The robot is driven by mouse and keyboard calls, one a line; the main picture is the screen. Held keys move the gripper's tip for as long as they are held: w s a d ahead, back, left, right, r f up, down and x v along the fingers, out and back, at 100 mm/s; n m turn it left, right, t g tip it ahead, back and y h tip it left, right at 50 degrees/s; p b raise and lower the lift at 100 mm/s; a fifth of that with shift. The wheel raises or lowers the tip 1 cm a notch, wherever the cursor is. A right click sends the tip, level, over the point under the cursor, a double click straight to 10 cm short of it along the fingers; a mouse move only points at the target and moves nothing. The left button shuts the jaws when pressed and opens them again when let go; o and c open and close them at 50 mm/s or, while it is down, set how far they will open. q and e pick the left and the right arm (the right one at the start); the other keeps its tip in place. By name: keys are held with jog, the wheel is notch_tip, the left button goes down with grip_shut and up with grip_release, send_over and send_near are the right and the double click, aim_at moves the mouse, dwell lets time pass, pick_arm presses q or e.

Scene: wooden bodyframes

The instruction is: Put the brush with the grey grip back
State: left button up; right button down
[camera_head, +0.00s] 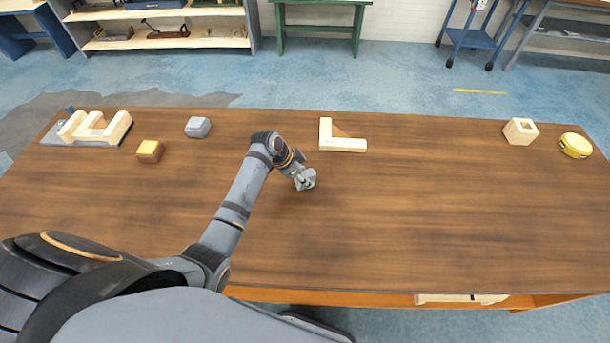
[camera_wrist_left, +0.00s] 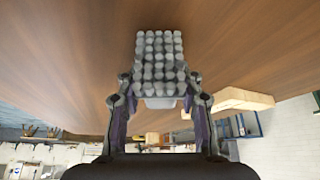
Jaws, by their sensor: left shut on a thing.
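My left gripper (camera_head: 303,178) is shut on a small grey brush (camera_head: 307,180) over the middle of the table. In the left wrist view the brush (camera_wrist_left: 159,62) points away from the wrist, with a block of rounded grey bristle tufts facing the camera. The fingers (camera_wrist_left: 160,98) grip its sides near the base, and most of its grip is hidden. The brush looks close to the wooden tabletop; I cannot tell whether it touches. My right gripper is not in view.
A pale L-shaped wooden frame (camera_head: 345,144) lies just right of the gripper. A grey block (camera_head: 198,127), a brown-and-yellow block (camera_head: 150,151) and wooden pieces on a grey base (camera_head: 118,128) are at left. A wooden block (camera_head: 520,131) and yellow tin (camera_head: 575,145) are at right.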

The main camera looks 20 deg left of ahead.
pick_arm(q)
jog(key=shift+f, duration=0.15)
jog(key=o, duration=1.2)
